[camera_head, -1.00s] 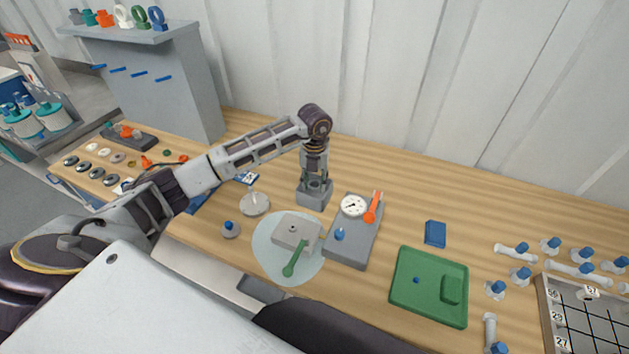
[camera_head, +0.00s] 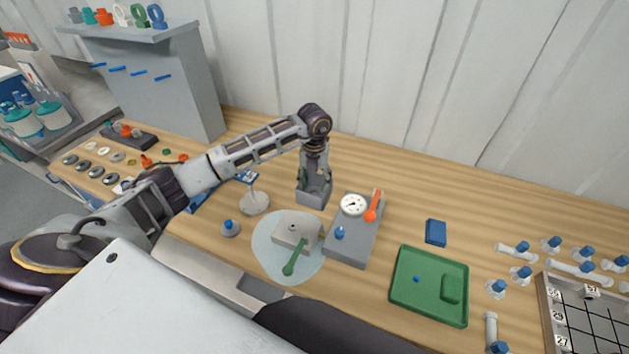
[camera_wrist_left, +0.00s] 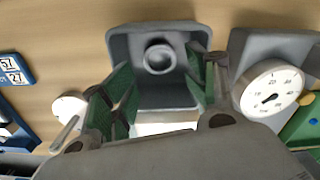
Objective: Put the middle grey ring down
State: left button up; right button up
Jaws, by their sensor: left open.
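A grey ring (camera_wrist_left: 159,58) lies in an open grey square bin (camera_wrist_left: 120,42), seen in the left wrist view. The same bin (camera_head: 312,197) stands on the wooden table in the head view; its inside is mostly hidden there. My left gripper (camera_head: 314,180) points down over the bin, its fingers reaching into or just above it. In the left wrist view its green-padded fingers (camera_wrist_left: 160,92) are spread wide, with nothing between them. The ring lies beyond the fingertips, apart from them.
A grey block with a dial gauge (camera_head: 353,206) and an orange lever stands right of the bin. In front is a pale round mat (camera_head: 266,262) with a grey block and green handle. Left are a white round stand (camera_head: 254,203) and several grey rings (camera_head: 83,167). A green tray (camera_head: 407,292) lies right.

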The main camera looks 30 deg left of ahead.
pick_arm(q)
jog(key=shift+r, duration=0.15)
jog(key=shift+r+p, duration=0.5)
jog(key=shift+r, duration=0.1)
notch_tip(320, 180, up, 12)
jog(key=b, duration=0.2)
jog(key=shift+f, duration=0.15)
jog(key=shift+s+f, duration=0.1)
dwell(0.6)
